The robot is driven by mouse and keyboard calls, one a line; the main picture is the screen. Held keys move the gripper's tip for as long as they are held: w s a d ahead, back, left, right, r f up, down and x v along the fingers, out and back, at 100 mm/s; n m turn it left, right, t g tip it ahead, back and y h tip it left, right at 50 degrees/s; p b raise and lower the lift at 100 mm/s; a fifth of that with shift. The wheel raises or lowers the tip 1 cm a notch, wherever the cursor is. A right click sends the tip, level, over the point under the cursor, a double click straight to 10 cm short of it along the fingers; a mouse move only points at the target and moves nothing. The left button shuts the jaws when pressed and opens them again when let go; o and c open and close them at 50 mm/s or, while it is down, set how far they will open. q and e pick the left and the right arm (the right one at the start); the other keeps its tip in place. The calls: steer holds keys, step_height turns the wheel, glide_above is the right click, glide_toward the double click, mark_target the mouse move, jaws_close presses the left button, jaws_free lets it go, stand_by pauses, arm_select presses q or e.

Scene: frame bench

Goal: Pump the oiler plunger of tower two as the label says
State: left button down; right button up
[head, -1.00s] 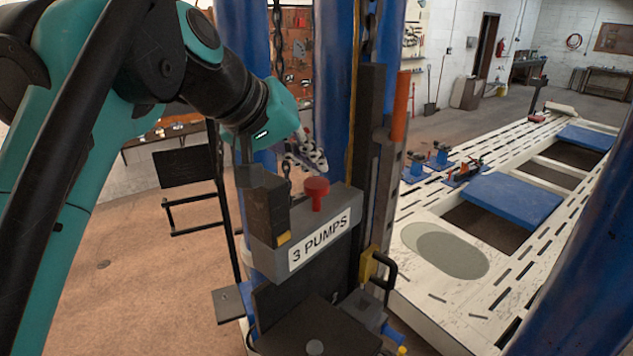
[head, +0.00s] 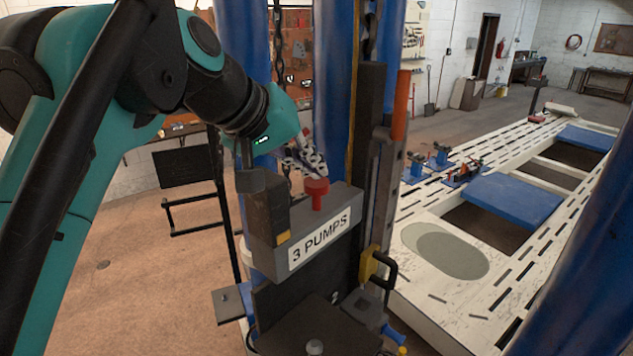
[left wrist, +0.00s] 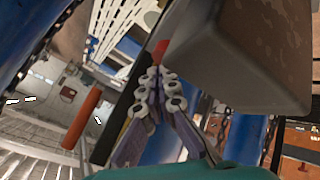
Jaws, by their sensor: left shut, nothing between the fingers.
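The oiler (head: 265,262) is a grey box on the tower, with a white label (head: 319,239) reading "3 PUMPS". Its red plunger (head: 317,188) stands upright on top, with some stem showing below the cap. My left gripper (head: 319,171) is shut and empty, its fingertips right at the plunger's cap from behind and above. Whether they touch it I cannot tell. In the left wrist view, the shut fingers (left wrist: 157,80) point toward a bit of the red plunger (left wrist: 160,48), which is mostly hidden by a grey-brown block. My right gripper is not in view.
A dark upright block (head: 267,205) stands on the oiler's left, close below my left wrist. Blue posts and a dark rail (head: 369,150) rise just behind. A yellow-and-black handle (head: 378,268) is at lower right. A slotted white bench (head: 440,250) extends right.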

mark_target(313, 183)
arm_select(q)
steer(key=shift+f+b, duration=0.55)
steer(key=shift+f, duration=0.25)
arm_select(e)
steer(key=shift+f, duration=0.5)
arm_select(q)
steer(key=shift+r, duration=0.1)
stand_by(0.5)
steer(key=shift+r+p, duration=1.2)
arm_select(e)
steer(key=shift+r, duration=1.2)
arm_select(q)
step_height(313, 183, up, 5)
steer(key=p, duration=0.5)
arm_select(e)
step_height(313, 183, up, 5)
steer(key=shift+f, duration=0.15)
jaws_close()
